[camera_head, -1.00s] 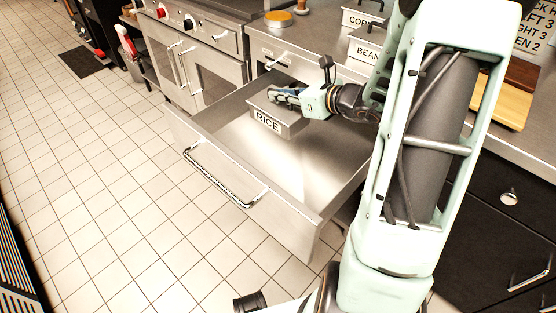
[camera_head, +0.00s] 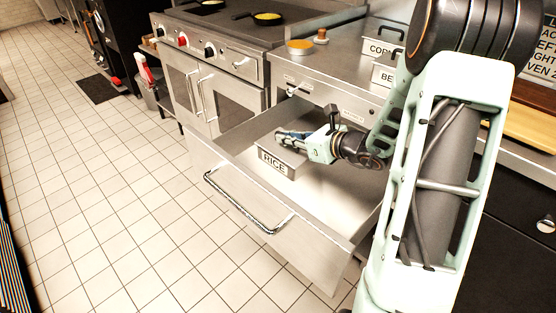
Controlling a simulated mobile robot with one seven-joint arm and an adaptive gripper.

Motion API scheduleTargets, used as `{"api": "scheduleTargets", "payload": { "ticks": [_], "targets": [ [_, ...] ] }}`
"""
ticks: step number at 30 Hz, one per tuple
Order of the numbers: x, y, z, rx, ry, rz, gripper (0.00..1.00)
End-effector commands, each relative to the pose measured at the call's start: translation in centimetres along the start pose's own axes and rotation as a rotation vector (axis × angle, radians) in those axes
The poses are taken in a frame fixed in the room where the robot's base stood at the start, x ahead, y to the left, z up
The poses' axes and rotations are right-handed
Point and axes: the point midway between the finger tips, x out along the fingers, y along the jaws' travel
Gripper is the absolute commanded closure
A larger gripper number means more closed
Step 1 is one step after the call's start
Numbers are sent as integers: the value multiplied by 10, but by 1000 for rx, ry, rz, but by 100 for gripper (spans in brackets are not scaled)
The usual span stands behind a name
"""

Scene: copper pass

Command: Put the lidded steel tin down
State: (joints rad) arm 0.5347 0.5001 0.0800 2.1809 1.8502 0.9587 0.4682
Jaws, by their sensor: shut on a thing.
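The lidded steel tin (camera_head: 274,163) carries a label reading RICE. It is inside the open steel drawer (camera_head: 232,190), toward the drawer's left back part. My gripper (camera_head: 290,138) is at the top of the tin, shut on it, and covers most of the lid. The tin looks upright. Its underside is out of sight, so I cannot tell whether it touches the drawer floor.
The drawer floor to the right of the tin is bare. Two more labelled tins, one marked BE (camera_head: 384,76), stand on the steel counter (camera_head: 335,62) above. The tiled floor in front is clear.

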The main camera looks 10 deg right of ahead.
Motion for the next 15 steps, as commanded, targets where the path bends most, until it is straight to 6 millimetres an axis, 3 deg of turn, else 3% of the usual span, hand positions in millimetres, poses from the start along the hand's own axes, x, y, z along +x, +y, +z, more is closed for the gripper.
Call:
{"api": "scheduleTargets", "payload": {
  "ticks": [6, 9, 15],
  "targets": [
    [57, -11, -3, -2, -5, 3, 100],
    [78, -14, -17, 1, -3, 4, 100],
    [103, -19, -29, -1, -5, 2, 100]
  ]
}}
